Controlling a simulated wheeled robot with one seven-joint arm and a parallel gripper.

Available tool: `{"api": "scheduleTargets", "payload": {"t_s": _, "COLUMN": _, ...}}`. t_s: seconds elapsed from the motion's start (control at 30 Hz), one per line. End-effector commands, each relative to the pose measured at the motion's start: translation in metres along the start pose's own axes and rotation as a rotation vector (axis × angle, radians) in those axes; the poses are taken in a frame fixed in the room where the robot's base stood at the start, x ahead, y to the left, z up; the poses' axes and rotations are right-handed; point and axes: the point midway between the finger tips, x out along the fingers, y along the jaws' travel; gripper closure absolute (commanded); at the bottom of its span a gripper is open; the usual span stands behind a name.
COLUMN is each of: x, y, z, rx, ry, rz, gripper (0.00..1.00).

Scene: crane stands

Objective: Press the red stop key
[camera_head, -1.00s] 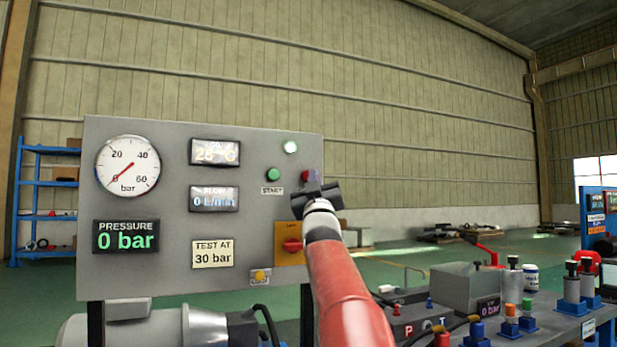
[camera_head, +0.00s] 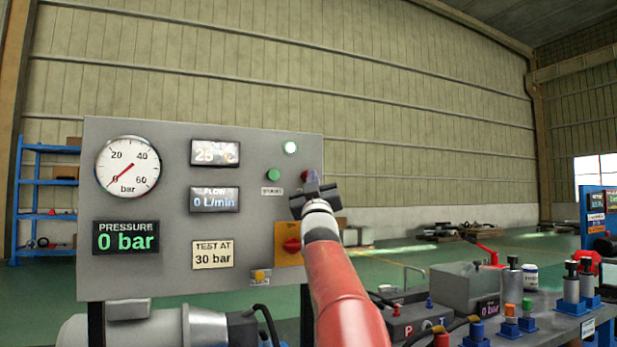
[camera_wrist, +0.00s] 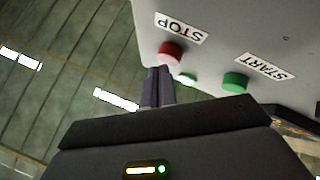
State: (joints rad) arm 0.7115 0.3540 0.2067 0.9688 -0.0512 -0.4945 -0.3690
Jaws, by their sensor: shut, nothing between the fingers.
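The red stop key (camera_wrist: 172,48) sticks out of the grey panel (camera_wrist: 225,35) in the wrist view, beside an upside-down STOP label (camera_wrist: 181,27). In the head view the red key (camera_head: 304,175) is mostly hidden behind my gripper (camera_head: 312,178). In the wrist view my gripper (camera_wrist: 158,72) is shut and empty. Its fingertips appear right at the near edge of the red key, slightly to its left. I cannot tell whether they touch it.
The green start key (camera_head: 273,174) is left of the red key, with a lit round lamp (camera_head: 290,147) above. A red rotary switch (camera_head: 292,244) on a yellow plate sits below. The gauge (camera_head: 128,165) reads zero. A cluttered bench (camera_head: 560,330) stands at right.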

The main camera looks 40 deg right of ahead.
Motion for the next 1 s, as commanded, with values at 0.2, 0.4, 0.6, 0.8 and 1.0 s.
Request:
{"api": "scheduleTargets", "payload": {"t_s": 0.2, "x": 0.0022, "y": -0.0012, "z": 0.0010, "rx": 0.000, "ry": 0.000, "rz": 0.000, "gripper": 1.00}}
{"api": "scheduleTargets", "payload": {"t_s": 0.4, "x": 0.0039, "y": -0.0022, "z": 0.0025, "rx": 0.000, "ry": 0.000, "rz": 0.000, "gripper": 1.00}}
{"api": "scheduleTargets", "payload": {"t_s": 0.6, "x": 0.0056, "y": -0.0035, "z": 0.0040, "rx": 0.000, "ry": 0.000, "rz": 0.000, "gripper": 1.00}}
{"api": "scheduleTargets", "payload": {"t_s": 0.8, "x": 0.0073, "y": -0.0050, "z": 0.0052, "rx": 0.000, "ry": 0.000, "rz": 0.000, "gripper": 1.00}}
{"api": "scheduleTargets", "payload": {"t_s": 1.0, "x": 0.0067, "y": -0.0050, "z": 0.0053, "rx": 0.000, "ry": -0.001, "rz": 0.000, "gripper": 1.00}}
